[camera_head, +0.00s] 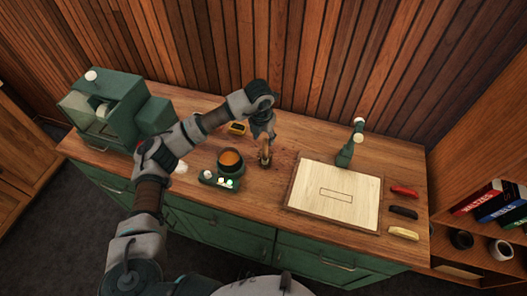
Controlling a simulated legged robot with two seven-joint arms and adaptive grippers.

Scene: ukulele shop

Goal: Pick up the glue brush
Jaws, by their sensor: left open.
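My left gripper (265,158) points down over the middle of the wooden bench, just right of the glue pot. It is open. A small tan-brown piece shows at its fingertips; it may be the glue brush, but it is too small and too covered by the gripper to tell. Whether the fingers touch it cannot be told. The glue pot (230,158), dark-rimmed with orange glue, sits on a green heater base with small lit indicators. My right gripper is not in view.
A pale board (334,194) with a drawn rectangle lies right of the gripper. Red (403,191), dark (403,212) and cream (403,233) pieces lie beside it. A green lamp-like stand (346,153) is behind. A green machine (112,112) stands left; a small yellow item (237,128) lies behind the pot.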

